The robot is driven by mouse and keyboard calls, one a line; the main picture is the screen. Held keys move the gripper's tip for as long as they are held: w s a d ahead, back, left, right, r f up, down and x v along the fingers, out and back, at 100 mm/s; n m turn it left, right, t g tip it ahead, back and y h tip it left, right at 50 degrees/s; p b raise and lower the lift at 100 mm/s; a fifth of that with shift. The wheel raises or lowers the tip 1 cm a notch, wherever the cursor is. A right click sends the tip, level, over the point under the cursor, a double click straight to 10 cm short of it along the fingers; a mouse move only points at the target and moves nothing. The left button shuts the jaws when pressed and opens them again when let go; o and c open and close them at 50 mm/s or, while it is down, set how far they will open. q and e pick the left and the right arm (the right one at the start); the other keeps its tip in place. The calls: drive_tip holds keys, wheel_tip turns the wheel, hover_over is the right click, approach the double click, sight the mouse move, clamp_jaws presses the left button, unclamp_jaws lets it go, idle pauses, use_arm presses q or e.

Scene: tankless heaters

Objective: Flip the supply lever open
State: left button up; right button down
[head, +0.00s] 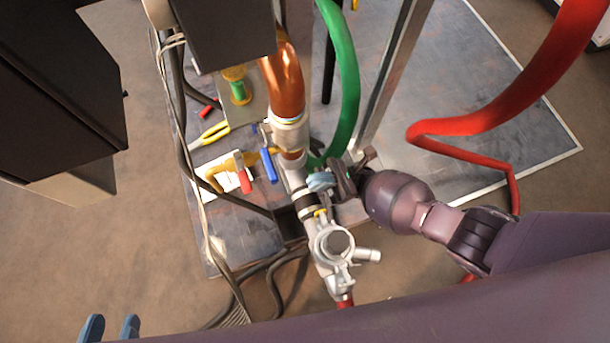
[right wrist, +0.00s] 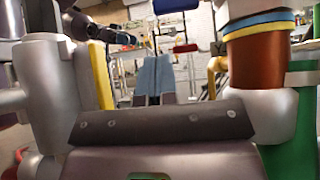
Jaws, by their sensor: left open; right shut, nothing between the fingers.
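A blue lever (head: 268,165) is on the valve assembly beside the copper pipe, with a red lever (head: 243,178) to its left. I cannot tell from the frames which is the supply lever. In the right wrist view a blue handle (right wrist: 175,6) and a red handle (right wrist: 186,48) show beyond the fingers. My right gripper (head: 321,181) is shut and empty, at the grey pipe fittings, right of and slightly below the blue lever and apart from it. Its blue fingers also show in the right wrist view (right wrist: 153,78). My left gripper (head: 110,328) is open at the bottom left, far from the valves.
The copper pipe (head: 284,80) and a green hose (head: 346,80) stand close behind my right gripper. Grey fittings (head: 333,242) lie just below it. A red hose (head: 500,110) curves at the right. Yellow-handled pliers (head: 210,134) lie on the panel left of the pipe.

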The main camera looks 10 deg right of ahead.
drive_tip(key=p, duration=0.1)
approach(269, 166)
drive_tip(key=s+a+r, duration=0.1)
drive_tip(key=s+a, duration=0.2)
use_arm(q)
drive_tip(key=shift+s+d+f+g, duration=0.1)
drive_tip(key=shift+d+f+g, duration=0.1)
drive_tip(key=shift+f+g, duration=0.1)
use_arm(e)
drive_tip(key=shift+x, duration=1)
use_arm(q)
drive_tip(key=shift+r, duration=0.15)
use_arm(e)
drive_tip(key=shift+w, duration=0.15)
